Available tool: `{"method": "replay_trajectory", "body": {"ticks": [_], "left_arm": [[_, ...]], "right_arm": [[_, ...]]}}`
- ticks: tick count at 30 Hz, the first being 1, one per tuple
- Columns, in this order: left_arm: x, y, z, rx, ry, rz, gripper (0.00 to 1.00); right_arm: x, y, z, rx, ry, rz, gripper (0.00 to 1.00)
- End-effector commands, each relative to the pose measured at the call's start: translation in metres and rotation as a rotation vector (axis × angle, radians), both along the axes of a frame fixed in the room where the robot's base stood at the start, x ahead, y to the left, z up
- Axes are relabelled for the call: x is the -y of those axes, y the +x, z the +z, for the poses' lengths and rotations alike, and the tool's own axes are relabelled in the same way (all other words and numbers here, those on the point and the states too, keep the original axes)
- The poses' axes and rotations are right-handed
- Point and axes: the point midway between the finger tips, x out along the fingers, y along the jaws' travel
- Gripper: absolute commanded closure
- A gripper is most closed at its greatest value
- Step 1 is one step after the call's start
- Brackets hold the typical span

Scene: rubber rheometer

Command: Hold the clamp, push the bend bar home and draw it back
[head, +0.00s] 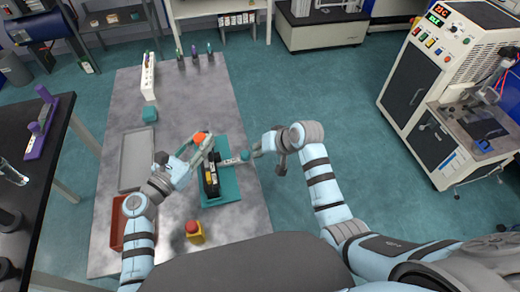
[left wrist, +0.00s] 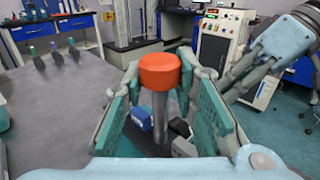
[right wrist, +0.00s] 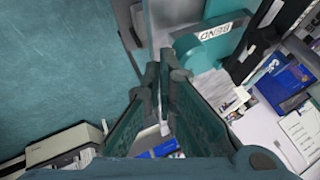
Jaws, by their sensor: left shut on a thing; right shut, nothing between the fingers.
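The clamp's orange knob (head: 199,137) sits between the fingers of my left gripper (head: 205,148). In the left wrist view the orange knob (left wrist: 160,68) tops a grey post, and the fingers are shut on it. The black-and-yellow fixture (head: 211,180) stands on a teal base (head: 229,186). The bend bar's teal end (head: 245,155) points right from the fixture. In the right wrist view a teal part labelled BEND (right wrist: 205,42) lies just beyond the fingertips. My right gripper (head: 257,153) is shut and empty beside the bar's end; I cannot tell if they touch.
The grey table also holds a grey tray (head: 136,160), a teal block (head: 149,114), a white rack (head: 148,75), a red bin (head: 118,225) and a red-topped yellow button box (head: 194,232). Right of the table is open floor; a white machine (head: 440,90) stands farther right.

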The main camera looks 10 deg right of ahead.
Motion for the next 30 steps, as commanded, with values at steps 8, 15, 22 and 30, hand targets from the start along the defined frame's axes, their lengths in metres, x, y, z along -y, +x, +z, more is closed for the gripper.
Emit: {"method": "replay_trajectory", "body": {"ticks": [8, 15, 22, 30], "left_arm": [[0.0, 0.0, 0.0, -0.001, -0.001, 0.0, 1.0], [0.0, 0.0, 0.0, 0.0, -0.001, -0.001, 1.0], [0.0, 0.0, 0.0, -0.001, -0.002, -0.001, 1.0], [0.0, 0.0, 0.0, -0.001, -0.001, -0.001, 1.0]], "right_arm": [[-0.002, 0.0, 0.0, 0.0, 0.001, 0.0, 1.0], [-0.04, 0.0, 0.0, -0.002, 0.004, 0.001, 1.0], [-0.047, 0.0, 0.0, -0.002, 0.001, 0.0, 1.0], [-0.042, -0.001, 0.0, -0.001, 0.0, -0.001, 1.0]]}}
